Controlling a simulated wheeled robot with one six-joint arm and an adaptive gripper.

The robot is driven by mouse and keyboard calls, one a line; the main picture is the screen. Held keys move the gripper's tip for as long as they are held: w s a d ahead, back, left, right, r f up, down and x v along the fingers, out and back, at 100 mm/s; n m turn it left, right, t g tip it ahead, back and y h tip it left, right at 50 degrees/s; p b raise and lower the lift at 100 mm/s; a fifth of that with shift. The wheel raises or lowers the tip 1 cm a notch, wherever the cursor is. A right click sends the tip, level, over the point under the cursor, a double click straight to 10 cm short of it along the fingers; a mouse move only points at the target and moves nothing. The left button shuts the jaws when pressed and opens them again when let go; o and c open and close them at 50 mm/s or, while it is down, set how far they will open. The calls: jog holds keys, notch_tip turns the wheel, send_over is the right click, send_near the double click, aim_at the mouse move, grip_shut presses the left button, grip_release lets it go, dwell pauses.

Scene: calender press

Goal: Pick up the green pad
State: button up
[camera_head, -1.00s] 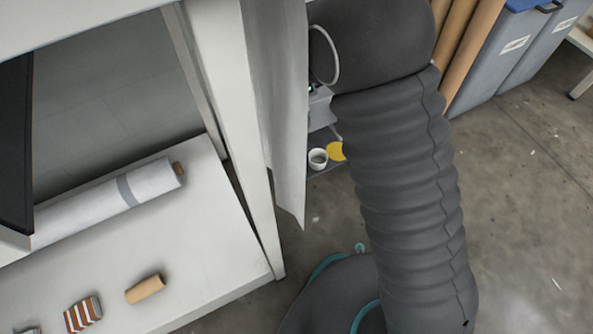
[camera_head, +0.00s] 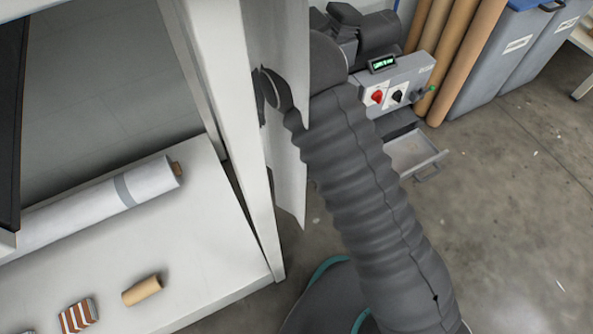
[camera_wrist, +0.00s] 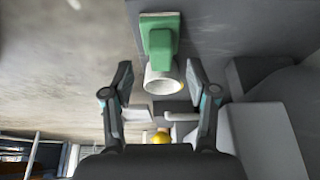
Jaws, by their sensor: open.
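The green pad (camera_wrist: 158,40) is in the upper middle of the wrist view, on a dark grey surface. A paler flat end shows at its top. A white ring-like or cup-like thing (camera_wrist: 161,80) is just below it in that view, touching or overlapping it; I cannot tell which. My gripper (camera_wrist: 159,68) is open and empty in the wrist view, its two fingers apart to either side of the white thing. The pad lies beyond the fingertips, roughly centred between them. In the head view the pad and my fingers are hidden.
A yellow round thing (camera_wrist: 160,137) shows low between my fingers. The grey control box (camera_head: 399,82) and open drawer (camera_head: 416,152) are right of my arm. A hanging pale sheet (camera_head: 289,184) and white frame post (camera_head: 228,110) are close on its left. Floor is clear at right.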

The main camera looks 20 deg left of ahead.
aim_at(296, 165)
jog(key=shift+x, duration=2.7)
jog(key=shift+w+d+r, duration=0.1)
jog(key=shift+w, duration=0.05)
grip_shut()
